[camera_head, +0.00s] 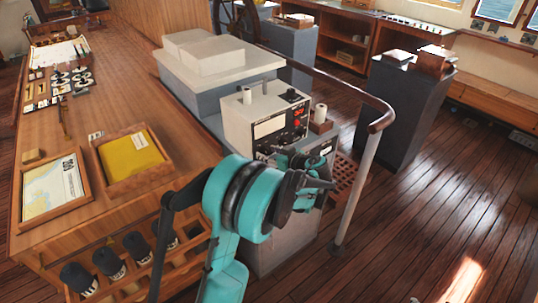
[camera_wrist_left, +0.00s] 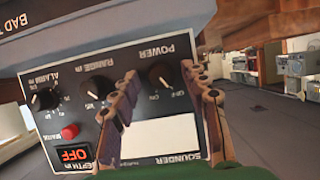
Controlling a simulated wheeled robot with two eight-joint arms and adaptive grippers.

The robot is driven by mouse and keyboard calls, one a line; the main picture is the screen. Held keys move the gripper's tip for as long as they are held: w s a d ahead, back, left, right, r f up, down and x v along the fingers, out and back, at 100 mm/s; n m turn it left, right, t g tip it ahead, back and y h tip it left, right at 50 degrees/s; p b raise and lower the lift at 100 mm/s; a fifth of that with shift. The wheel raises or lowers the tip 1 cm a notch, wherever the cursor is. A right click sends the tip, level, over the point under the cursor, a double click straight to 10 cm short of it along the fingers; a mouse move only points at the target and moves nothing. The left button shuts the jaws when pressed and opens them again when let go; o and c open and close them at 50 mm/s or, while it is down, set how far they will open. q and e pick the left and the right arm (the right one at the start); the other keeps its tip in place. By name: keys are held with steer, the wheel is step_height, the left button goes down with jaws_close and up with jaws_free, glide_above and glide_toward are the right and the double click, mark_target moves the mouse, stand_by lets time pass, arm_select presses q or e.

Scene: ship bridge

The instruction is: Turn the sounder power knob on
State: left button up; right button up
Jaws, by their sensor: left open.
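The sounder (camera_head: 252,108) is a pale box with a dark front panel on a grey stand in the head view. In the left wrist view its panel (camera_wrist_left: 140,115) shows upside down. The power knob (camera_wrist_left: 162,75) is black and round, beside OFF and ON marks. A red display (camera_wrist_left: 75,153) reads OFF. My left gripper (camera_head: 318,170) is open in front of the panel, covering part of it in the head view. In the wrist view its fingertips (camera_wrist_left: 160,78) lie on either side of the power knob in the picture; contact cannot be told. My right gripper is out of view.
The panel also has a range knob (camera_wrist_left: 97,88), an alarm knob (camera_wrist_left: 45,98) and a red button (camera_wrist_left: 69,132). A curved handrail (camera_head: 375,120) stands right of the sounder. A wooden chart table (camera_head: 110,105) lies left. Open floor (camera_head: 440,200) is at right.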

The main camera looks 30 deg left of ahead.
arm_select(q)
jaws_close()
steer(key=shift+m, duration=0.3)
steer(key=m+g, duration=0.1)
steer(key=m+y+b, duration=0.1)
steer(key=m+g, duration=0.1)
steer(key=shift+w+d+f+m+g, duration=0.1)
steer(key=shift+w+m+g, duration=0.2)
steer(key=shift+m, duration=0.1)
steer(key=m+y+b, duration=0.1)
steer(key=m, duration=0.1)
steer(key=m+g+y+b, duration=0.1)
steer(key=m, duration=0.1)
steer(key=shift+f+g, duration=0.1)
steer(key=shift+g, duration=0.2)
stand_by(0.4)
